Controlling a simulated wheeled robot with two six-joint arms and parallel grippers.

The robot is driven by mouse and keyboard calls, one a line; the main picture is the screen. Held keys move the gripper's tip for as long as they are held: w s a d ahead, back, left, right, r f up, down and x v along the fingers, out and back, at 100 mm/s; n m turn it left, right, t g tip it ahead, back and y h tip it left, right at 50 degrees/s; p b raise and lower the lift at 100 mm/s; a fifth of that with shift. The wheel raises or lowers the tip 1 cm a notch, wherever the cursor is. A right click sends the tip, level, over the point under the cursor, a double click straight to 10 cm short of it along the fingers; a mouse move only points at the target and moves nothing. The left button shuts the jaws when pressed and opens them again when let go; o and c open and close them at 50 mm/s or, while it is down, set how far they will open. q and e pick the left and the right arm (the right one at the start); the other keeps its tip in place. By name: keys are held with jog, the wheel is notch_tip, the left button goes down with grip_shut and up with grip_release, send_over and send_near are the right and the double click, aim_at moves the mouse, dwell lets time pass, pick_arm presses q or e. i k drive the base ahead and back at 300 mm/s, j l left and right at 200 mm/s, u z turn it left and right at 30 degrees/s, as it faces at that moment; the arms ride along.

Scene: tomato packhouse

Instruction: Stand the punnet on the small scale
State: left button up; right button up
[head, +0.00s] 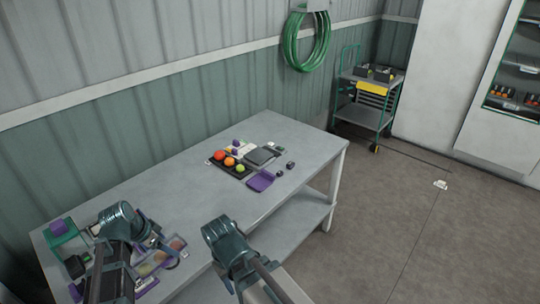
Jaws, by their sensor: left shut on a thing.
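My left gripper (172,247) is at the near left end of the table, partly hidden by its own arm. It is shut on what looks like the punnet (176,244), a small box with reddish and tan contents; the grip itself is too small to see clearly. Whether the punnet touches the table I cannot tell. A dark grey flat plate (261,156), which looks like the small scale, lies toward the far end of the table with nothing visible on it. My right arm reaches in at the bottom middle; its gripper does not show.
Beside the plate are a black tray (243,176) with red, orange and yellow tomatoes, a purple tray (262,181) and small dark blocks (290,165). A green box (63,233) stands at the left corner. The table's middle (190,200) is clear. A trolley (362,100) stands beyond.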

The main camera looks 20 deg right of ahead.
aim_at(258, 154)
jog(key=i+l+u, duration=0.1)
jog(key=l, duration=0.5)
jog(key=i+l+u, duration=0.1)
jog(key=l, duration=0.45)
jog(key=i+l, duration=0.1)
jog(key=l, duration=0.5)
jog(key=i+l+u, duration=0.1)
jog(key=l, duration=0.3)
jog(key=i+l, duration=0.25)
jog(key=l, duration=0.15)
jog(key=i+l+u, duration=0.15)
jog(key=l, duration=0.25)
jog(key=i+l+u, duration=0.1)
jog(key=l, duration=0.3)
jog(key=i+l+u, duration=0.1)
jog(key=i+l, duration=0.4)
jog(key=i, duration=0.2)
